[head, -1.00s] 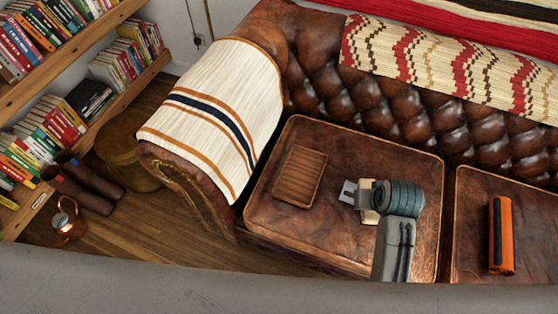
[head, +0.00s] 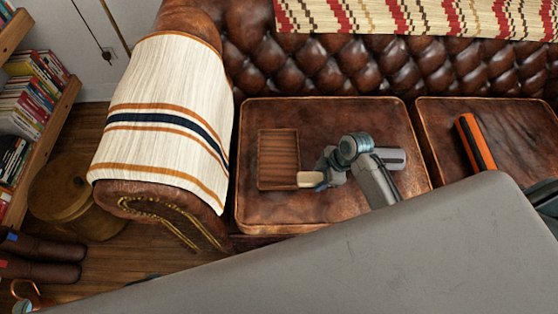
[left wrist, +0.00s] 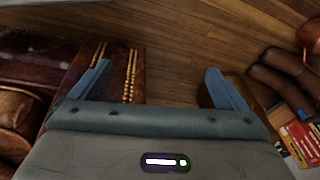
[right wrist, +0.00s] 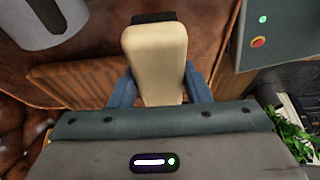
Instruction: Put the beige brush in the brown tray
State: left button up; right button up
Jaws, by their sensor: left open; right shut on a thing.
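The beige brush (right wrist: 155,60) is held between the blue fingers of my right gripper (right wrist: 158,88) in the right wrist view; its far end is dark. In the head view the beige end of the brush (head: 311,179) shows at the lower right corner of the brown tray (head: 278,150), with my right gripper (head: 324,178) just right of it. The tray is ribbed, rectangular and looks empty; it lies on the leather seat. Whether the brush touches the tray cannot be told. My left gripper (left wrist: 158,90) is open and empty above the wooden floor in the left wrist view.
The tray lies on the left seat cushion (head: 300,212) of a leather sofa. A striped blanket (head: 165,110) covers the armrest at left. An orange and black cylinder (head: 476,143) lies on the right cushion. A bookshelf (head: 40,145) stands at far left.

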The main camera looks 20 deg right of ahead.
jog(key=w+a, duration=0.2)
jog(key=w, duration=0.1)
jog(key=w+a, duration=0.3)
jog(key=w, duration=0.1)
jog(key=w+a+f, duration=0.1)
jog(key=w+a, duration=0.2)
jog(key=w, duration=0.1)
jog(key=shift+w+a+f, duration=0.1)
jog(key=shift+w+a, duration=0.05)
jog(key=shift+w, duration=0.1)
jog(key=x, duration=0.2)
jog(key=shift+w+f, duration=0.2)
jog(key=shift+f, duration=0.65)
jog(key=o, duration=1)
jog(key=shift+f, duration=0.1)
jog(key=shift+c, duration=0.2)
pick_arm(q)
jog(key=shift+r, duration=0.5)
